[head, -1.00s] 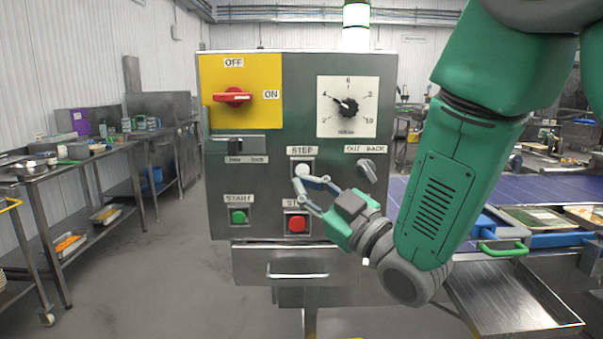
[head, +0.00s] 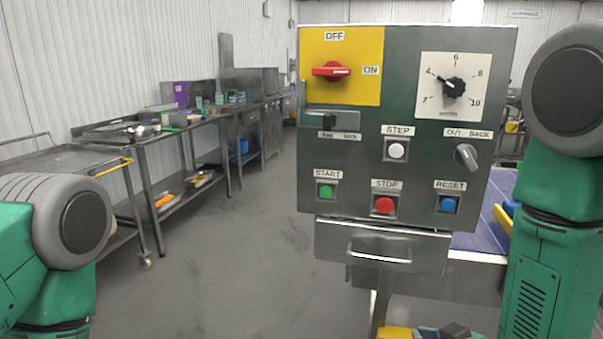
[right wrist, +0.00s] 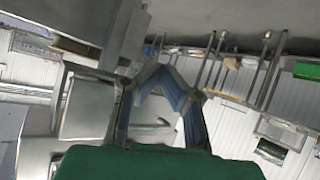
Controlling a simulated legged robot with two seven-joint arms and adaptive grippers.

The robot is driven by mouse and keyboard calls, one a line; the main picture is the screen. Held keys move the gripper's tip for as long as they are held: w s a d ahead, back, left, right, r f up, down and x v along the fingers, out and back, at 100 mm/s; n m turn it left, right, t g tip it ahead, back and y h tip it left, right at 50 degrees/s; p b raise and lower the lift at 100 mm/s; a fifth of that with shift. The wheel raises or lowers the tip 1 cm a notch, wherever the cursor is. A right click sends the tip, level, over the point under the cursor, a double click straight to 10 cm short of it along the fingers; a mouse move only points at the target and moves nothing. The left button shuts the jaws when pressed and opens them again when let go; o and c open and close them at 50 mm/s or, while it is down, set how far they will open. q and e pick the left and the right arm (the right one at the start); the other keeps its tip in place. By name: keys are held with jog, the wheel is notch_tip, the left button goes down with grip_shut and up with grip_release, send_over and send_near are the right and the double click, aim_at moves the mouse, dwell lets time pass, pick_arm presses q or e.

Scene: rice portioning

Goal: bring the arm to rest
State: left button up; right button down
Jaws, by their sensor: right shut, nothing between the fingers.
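My right arm (head: 540,235) hangs down at the right edge of the head view, beside the grey control panel (head: 405,120). My right gripper (head: 437,332) shows only in part at the bottom edge, low in front of the panel's drawer and apart from the buttons. In the right wrist view its two fingers (right wrist: 160,70) meet at the tips, shut and empty. My left arm (head: 45,250) is bent at the lower left of the head view; its gripper is out of view.
The panel carries a red switch (head: 332,71), a dial (head: 453,87) and several buttons. A drawer (head: 382,243) sits below it. Steel tables (head: 150,140) line the left wall. A blue conveyor (head: 490,215) lies behind the panel at right. The floor between is clear.

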jog(key=s+d+f+m+g+h, duration=0.1)
jog(key=s+f+g, duration=0.2)
jog(key=s+f, duration=0.3)
jog(key=s+d+f+m+g+h, duration=0.1)
jog(key=s+f+g, duration=0.3)
jog(key=s, duration=0.8)
jog(key=s+d+f+m+g, duration=0.2)
jog(key=s+d+f+g, duration=0.1)
jog(key=s+f, duration=0.5)
jog(key=shift+s+d+f+g+h, duration=0.2)
jog(key=shift+s+g+h, duration=0.15)
jog(key=shift+s, duration=0.45)
